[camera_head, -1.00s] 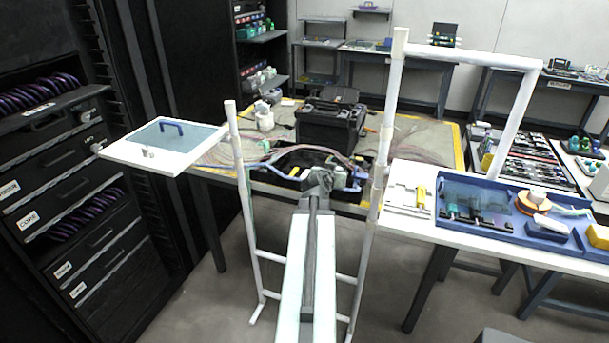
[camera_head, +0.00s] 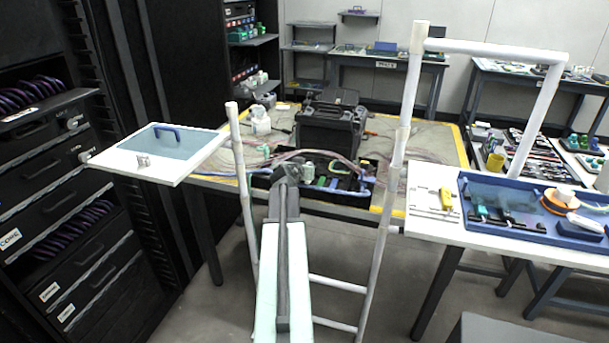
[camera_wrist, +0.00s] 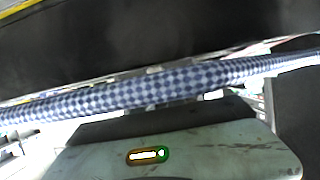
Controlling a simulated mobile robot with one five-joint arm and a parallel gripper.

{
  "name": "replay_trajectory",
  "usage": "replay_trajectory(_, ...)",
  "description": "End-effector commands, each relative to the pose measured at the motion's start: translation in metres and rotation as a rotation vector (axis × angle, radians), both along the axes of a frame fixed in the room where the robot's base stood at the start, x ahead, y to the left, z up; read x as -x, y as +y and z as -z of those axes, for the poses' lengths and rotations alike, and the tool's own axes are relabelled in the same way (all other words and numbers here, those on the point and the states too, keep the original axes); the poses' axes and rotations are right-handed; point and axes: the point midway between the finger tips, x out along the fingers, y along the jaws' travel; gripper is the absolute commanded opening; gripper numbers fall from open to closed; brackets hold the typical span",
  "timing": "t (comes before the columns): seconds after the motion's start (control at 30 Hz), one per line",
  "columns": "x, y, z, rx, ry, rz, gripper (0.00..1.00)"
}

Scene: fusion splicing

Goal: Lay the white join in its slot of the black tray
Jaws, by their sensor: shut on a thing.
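The black tray (camera_head: 349,188) lies on the near part of the work table in the head view, with blue, white and coloured pieces in it. My gripper (camera_head: 287,174) is over the left part of this tray, its fingers mostly hidden by my arm. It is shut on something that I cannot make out. In the wrist view a blue-and-white checked strand (camera_wrist: 165,92) crosses the whole picture close to the camera, above a pale body with a small ringed white mark. I cannot pick out the white join or its slot with certainty.
A black toolbox (camera_head: 329,130) stands behind the tray, with loose cables (camera_head: 410,150) to its right. A white pipe frame (camera_head: 399,130) stands right of my arm. A blue tray (camera_head: 520,212) is on the right bench, and a white panel (camera_head: 140,168) juts out at left.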

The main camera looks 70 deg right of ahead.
Motion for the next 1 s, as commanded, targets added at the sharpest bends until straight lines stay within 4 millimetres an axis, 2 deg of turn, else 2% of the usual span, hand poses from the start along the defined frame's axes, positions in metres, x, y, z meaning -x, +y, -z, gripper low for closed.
replay_trajectory(0.03,0.007,-0.002,0.016,0.0,0.0,0.009,0.0)
replay_trajectory(0.27,0.014,-0.004,0.012,0.0,0.001,0.017,0.0)
replay_trajectory(0.77,0.017,-0.005,0.024,0.0,0.001,0.02,0.0)
replay_trajectory(0.8,0.017,-0.005,0.024,0.0,0.001,0.02,0.18)
replay_trajectory(0.87,0.017,-0.005,0.024,0.0,0.0,0.021,0.35)
replay_trajectory(1.0,0.017,-0.006,0.024,0.0,0.0,0.022,0.37)
